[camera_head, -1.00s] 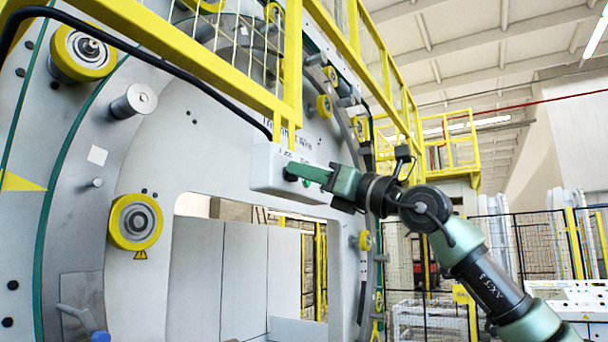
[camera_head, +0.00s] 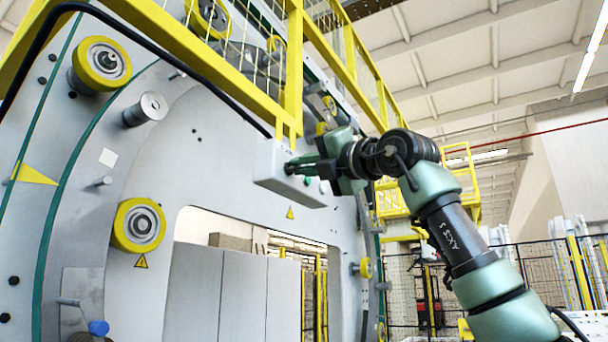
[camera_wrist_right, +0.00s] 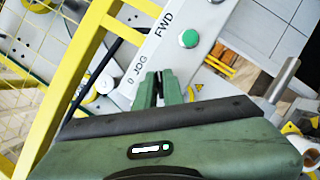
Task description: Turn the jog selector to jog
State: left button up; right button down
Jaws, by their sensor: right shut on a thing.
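The pale control box (camera_head: 272,170) hangs below the yellow railing; its face also shows in the right wrist view (camera_wrist_right: 172,50). That face carries the labels "0 JOG" and "FWD" and a green button (camera_wrist_right: 188,38). My right gripper (camera_head: 294,168) reaches the box from the right. In the right wrist view its green fingers (camera_wrist_right: 162,88) are closed on the dark jog selector, beside the "0 JOG" label. The fingers cover most of the selector, so its pointing direction cannot be told. My left gripper is not in view.
A yellow railing (camera_head: 292,70) runs just above the box, and a black cable (camera_head: 185,68) leads down to it. The large grey ring machine (camera_head: 190,130) with yellow rollers (camera_head: 138,226) stands behind and left. Open air lies below the box.

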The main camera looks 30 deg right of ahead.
jog(key=shift+r+m+g+h+p, duration=0.1)
jog(key=shift+m+g+h+p, duration=0.4)
jog(key=shift+m, duration=1.6)
jog(key=shift+r+m+g+h+p, duration=0.1)
jog(key=shift+m+g+h+p, duration=0.35)
jog(key=shift+m, duration=1.65)
jog(key=shift+f+g, duration=0.1)
jog(key=shift+g, duration=0.15)
jog(key=c, duration=1.5)
grip_release()
jog(key=s+b, duration=0.1)
jog(key=s, duration=0.1)
jog(key=s+b, duration=0.1)
jog(key=s, duration=0.2)
jog(key=s+d+b, duration=0.1)
jog(key=s, duration=0.1)
jog(key=shift+s+d, duration=0.1)
jog(key=shift+s, duration=0.25)
